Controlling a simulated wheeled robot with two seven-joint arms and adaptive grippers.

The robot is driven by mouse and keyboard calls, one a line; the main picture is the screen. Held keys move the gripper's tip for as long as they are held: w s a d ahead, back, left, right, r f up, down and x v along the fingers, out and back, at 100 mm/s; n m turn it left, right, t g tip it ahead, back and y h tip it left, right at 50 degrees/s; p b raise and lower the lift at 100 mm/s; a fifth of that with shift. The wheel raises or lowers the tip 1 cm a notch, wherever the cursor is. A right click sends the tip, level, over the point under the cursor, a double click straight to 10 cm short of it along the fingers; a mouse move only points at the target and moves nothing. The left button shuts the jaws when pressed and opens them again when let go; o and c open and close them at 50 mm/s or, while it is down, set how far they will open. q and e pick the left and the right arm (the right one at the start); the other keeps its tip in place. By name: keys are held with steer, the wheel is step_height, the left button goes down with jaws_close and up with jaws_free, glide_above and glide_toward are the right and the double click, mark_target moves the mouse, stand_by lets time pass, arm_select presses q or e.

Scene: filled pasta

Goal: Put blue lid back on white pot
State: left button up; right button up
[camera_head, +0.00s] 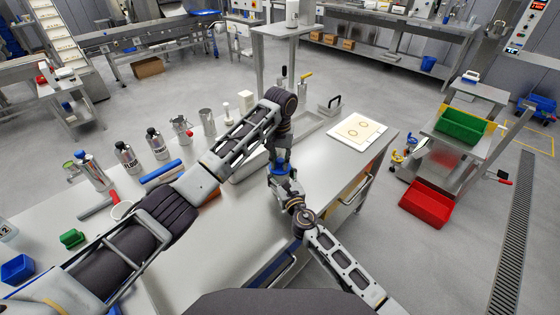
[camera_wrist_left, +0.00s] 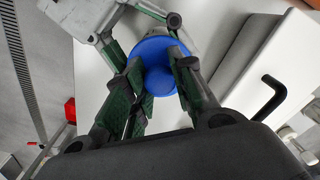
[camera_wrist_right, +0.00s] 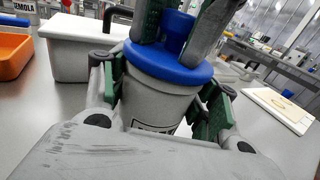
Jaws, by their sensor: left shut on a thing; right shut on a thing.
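The white pot (camera_wrist_right: 158,102), a grey-white cup with a dark label, stands between the fingers of my right gripper (camera_wrist_right: 163,95), which is shut on its sides. The blue lid (camera_wrist_right: 165,65) lies over the pot's mouth, looking level and very close to or touching the rim. My left gripper (camera_wrist_right: 178,25) is shut on the lid's knob from above. In the left wrist view the round blue lid (camera_wrist_left: 150,52) shows between my left fingers. In the head view the lid (camera_head: 284,170) is partly hidden by both grippers; the pot is mostly hidden there.
A white bin (camera_wrist_right: 80,48) stands beside the pot, with an orange tray (camera_wrist_right: 12,55) farther left. A white board (camera_head: 357,132) lies at the table's right end. Bottles (camera_head: 127,158) and canisters line the back left. The tabletop (camera_head: 230,225) near the front is bare.

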arm_select(q)
steer(key=shift+r, duration=0.4)
stand_by(0.8)
steer(key=shift+f, duration=0.45)
stand_by(0.8)
steer(key=shift+s+a+f, duration=0.1)
steer(key=shift+f, duration=0.5)
arm_select(e)
steer(key=shift+s+a+r, duration=0.15)
steer(key=shift+a+r, duration=0.05)
stand_by(0.4)
arm_select(q)
steer(key=o, duration=0.6)
steer(key=shift+r, duration=0.1)
arm_select(e)
steer(key=shift+d, duration=0.1)
stand_by(0.4)
arm_select(q)
steer(key=shift+r, duration=2.2)
arm_select(e)
steer(key=shift+d+f, duration=0.1)
steer(key=shift+f, duration=0.05)
steer(key=shift+w, duration=0.2)
arm_select(q)
steer(key=shift+d, duration=0.2)
steer(key=c, duration=0.4)
